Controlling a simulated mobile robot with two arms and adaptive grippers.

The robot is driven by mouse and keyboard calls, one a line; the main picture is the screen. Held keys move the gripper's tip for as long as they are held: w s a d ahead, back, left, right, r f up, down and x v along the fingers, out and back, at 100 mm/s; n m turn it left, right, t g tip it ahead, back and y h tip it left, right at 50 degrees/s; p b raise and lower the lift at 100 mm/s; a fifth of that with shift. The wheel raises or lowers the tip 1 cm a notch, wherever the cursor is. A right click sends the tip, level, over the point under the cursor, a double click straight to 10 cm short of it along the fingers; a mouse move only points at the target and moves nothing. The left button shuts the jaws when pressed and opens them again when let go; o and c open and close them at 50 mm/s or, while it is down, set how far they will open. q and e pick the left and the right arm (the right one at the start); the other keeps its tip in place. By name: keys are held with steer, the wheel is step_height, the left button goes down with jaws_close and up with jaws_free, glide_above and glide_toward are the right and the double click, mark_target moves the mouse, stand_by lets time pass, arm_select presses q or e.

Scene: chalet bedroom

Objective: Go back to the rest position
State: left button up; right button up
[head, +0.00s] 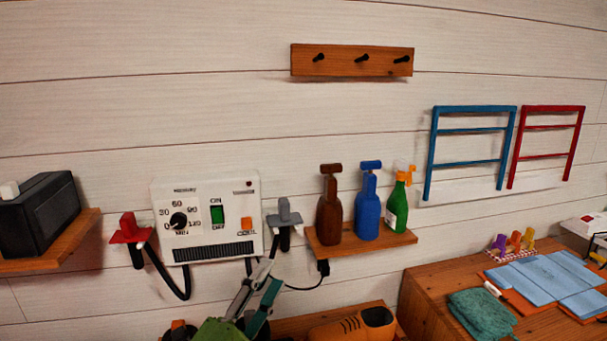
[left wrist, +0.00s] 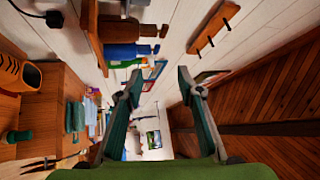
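My left gripper (head: 268,280) reaches up from the bottom of the head view, in front of the wall below the white control box. It has a green body and grey-green fingers. In the left wrist view my left gripper (left wrist: 157,85) shows its two fingers spread apart, with nothing between them. My right gripper shows in neither view.
The control box (head: 210,248) hangs on the white plank wall. A small shelf (head: 362,246) right of it holds brown, blue and green bottles. A wooden cabinet (head: 425,298) with folded cloths stands at right. An orange object (head: 350,326) lies low beside my gripper.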

arm_select(q)
steer(key=s+a+f+n+g+y, duration=0.3)
steer(key=s+a+f+n+y, duration=0.25)
steer(key=f, duration=0.45)
steer(key=s+a+f+n+g+y, duration=0.2)
steer(key=a+f+n+g+y, duration=0.15)
steer(key=a+f+n, duration=0.45)
steer(key=s+f+n+g, duration=0.35)
steer(key=s+f, duration=0.35)
steer(key=s, duration=0.4)
steer(key=s+f+n+g, duration=0.2)
steer(key=s+f+g, duration=0.4)
steer(key=s, duration=0.5)
step_height(320, 180, down, 26)
steer(key=s+g, duration=0.1)
steer(key=s, duration=0.1)
steer(key=s+a+f+g, duration=0.1)
steer(key=s+a+f, duration=0.2)
steer(key=s+f, duration=1.4)
steer(key=shift+s+a+f, duration=0.15)
steer(key=shift+s+f, duration=0.05)
steer(key=shift+f, duration=0.05)
